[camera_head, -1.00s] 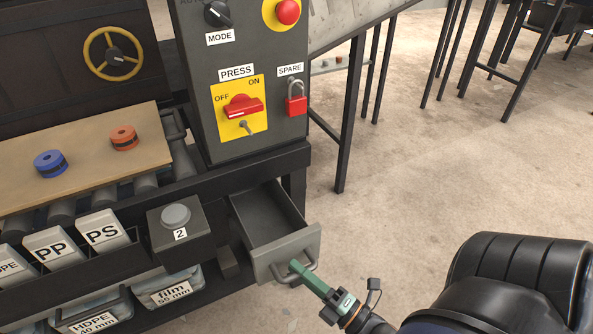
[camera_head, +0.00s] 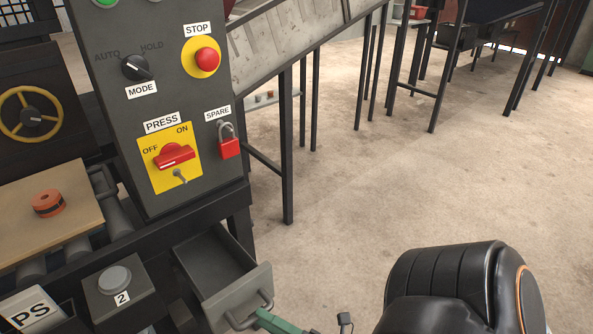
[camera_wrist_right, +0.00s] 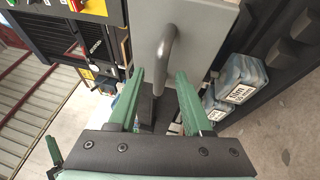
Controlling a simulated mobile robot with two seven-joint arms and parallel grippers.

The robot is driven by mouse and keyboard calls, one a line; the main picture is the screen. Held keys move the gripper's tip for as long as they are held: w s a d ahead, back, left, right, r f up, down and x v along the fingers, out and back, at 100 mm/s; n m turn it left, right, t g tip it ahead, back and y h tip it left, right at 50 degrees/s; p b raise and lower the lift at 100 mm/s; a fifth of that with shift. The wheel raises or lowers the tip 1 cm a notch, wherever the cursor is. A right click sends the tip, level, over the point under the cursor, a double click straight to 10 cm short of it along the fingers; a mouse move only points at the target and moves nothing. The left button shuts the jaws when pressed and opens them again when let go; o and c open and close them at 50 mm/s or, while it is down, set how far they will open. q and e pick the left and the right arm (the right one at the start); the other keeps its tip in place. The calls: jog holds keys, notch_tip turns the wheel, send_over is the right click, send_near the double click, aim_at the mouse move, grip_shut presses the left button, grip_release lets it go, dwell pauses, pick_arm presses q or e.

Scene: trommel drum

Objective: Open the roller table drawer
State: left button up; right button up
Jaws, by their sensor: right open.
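The grey drawer (camera_head: 214,262) stands pulled out of the roller table's dark frame, and I look down into its empty inside. Its front panel carries a curved handle (camera_head: 262,303). My right gripper (camera_head: 266,318), with green fingers, is at this handle, partly cut off by the bottom edge of the head view. In the right wrist view the gripper (camera_wrist_right: 160,74) is open, and the handle (camera_wrist_right: 168,50) lies just ahead of the gap between its fingertips, against the grey front panel (camera_wrist_right: 207,30). Whether a finger touches the handle I cannot tell. My left gripper is not in view.
A control panel (camera_head: 112,95) with a red stop button (camera_head: 207,58) rises above the drawer. A grey button box (camera_head: 118,290) marked 2 sits left of the drawer. An orange roll (camera_head: 48,203) lies on the board.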

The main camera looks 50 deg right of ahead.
jog(key=v, duration=0.9)
jog(key=shift+s+f, duration=0.15)
jog(key=shift+s, duration=0.25)
